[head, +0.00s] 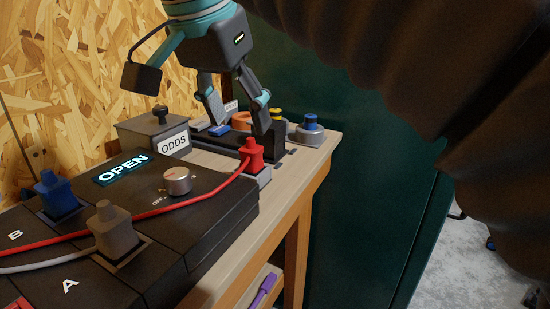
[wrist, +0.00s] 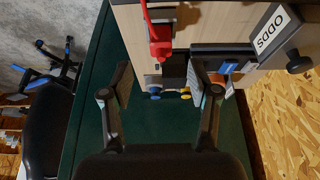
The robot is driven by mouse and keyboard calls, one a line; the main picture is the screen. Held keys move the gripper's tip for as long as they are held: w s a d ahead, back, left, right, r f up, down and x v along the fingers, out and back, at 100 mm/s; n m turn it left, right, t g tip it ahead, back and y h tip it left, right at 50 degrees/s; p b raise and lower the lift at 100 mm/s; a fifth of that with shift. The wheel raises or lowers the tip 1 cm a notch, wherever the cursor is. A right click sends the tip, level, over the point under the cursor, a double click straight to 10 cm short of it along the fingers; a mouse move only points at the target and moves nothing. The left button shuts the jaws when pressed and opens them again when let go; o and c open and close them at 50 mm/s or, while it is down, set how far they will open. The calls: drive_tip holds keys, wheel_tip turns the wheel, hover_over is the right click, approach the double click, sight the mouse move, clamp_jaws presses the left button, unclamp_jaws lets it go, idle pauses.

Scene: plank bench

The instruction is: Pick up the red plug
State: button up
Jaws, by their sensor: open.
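The red plug (head: 251,153) stands upright on a small grey block near the right edge of the bench, with a red cable (head: 160,208) running left from it. In the wrist view the plug (wrist: 160,43) lies just beyond the fingertips, roughly in line with the gap between them. My gripper (head: 240,122) is open and empty, above and behind the plug in the head view, one finger close behind it. The two fingers also show apart in the wrist view (wrist: 160,78). I cannot tell whether a finger touches the plug.
A black box (head: 215,200) carries a blue plug (head: 57,193), a grey plug (head: 113,228) and a dial (head: 177,180). A box labelled ODDS (head: 150,128) and a blue-topped round piece (head: 309,131) stand nearby. A purple item (head: 263,290) lies lower down. Open space lies right of the bench.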

sight(249, 140)
drive_tip(key=shift+w+b+x, duration=0.15)
drive_tip(key=shift+b+x, duration=0.2)
drive_tip(key=shift+x, duration=1.35)
drive_tip(key=shift+w+b+x, duration=0.15)
drive_tip(key=shift+b+x, duration=0.2)
drive_tip(key=shift+x, duration=1.3)
drive_tip(key=shift+r, duration=0.15)
clamp_jaws()
